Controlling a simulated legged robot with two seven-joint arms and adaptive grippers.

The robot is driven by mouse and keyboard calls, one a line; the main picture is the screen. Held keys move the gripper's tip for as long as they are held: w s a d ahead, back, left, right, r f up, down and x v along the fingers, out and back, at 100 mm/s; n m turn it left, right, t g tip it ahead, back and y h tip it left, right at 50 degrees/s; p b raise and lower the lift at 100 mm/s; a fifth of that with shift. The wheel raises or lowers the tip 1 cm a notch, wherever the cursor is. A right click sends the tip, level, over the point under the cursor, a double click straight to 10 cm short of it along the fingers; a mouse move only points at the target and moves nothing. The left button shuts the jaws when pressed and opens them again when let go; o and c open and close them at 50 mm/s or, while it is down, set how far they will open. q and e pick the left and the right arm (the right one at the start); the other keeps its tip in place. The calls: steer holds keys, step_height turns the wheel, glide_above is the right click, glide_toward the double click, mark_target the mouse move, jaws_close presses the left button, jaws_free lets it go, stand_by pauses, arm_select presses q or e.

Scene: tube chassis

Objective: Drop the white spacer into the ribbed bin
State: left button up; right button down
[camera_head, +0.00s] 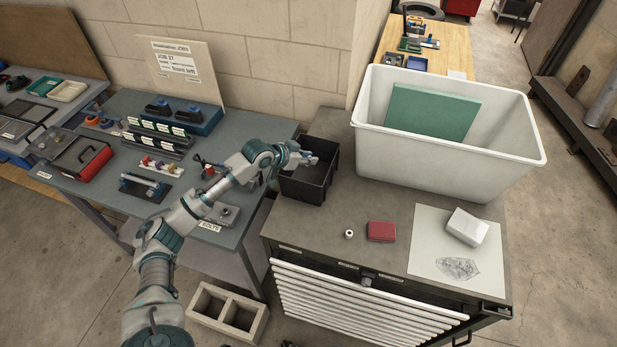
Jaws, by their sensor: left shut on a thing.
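The ribbed bin (322,182) is a black open box at the left back of the cabinet top. My left gripper (308,159) reaches in from the left and is over the bin's opening. It is shut on a small pale piece, the white spacer (313,161), which is largely hidden by the fingers and hard to make out. A small cream ring-shaped piece (349,234) with a dark hole stands on the cabinet top in front of the bin. My right gripper is not in view.
A large white tub (450,152) with a green board stands right of the bin. A red box (381,231) and a white block (467,227) on a paper sheet (430,251) lie towards the cabinet's front. A crowded workbench (118,200) is at left.

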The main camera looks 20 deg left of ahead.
arm_select(q)
steer(key=shift+s+a+r, duration=0.1)
steer(key=shift+a, duration=0.05)
steer(key=shift+o, duration=1.3)
steer(key=shift+a, duration=0.15)
steer(key=o, duration=0.5)
steer(key=shift+a, duration=0.1)
steer(key=v, duration=1.1)
steer(key=shift+a, duration=0.2)
steer(key=shift+s+r, duration=0.15)
steer(key=shift+s, duration=0.05)
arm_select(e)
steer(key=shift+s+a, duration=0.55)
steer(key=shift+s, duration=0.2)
arm_select(q)
steer(key=shift+d, duration=0.2)
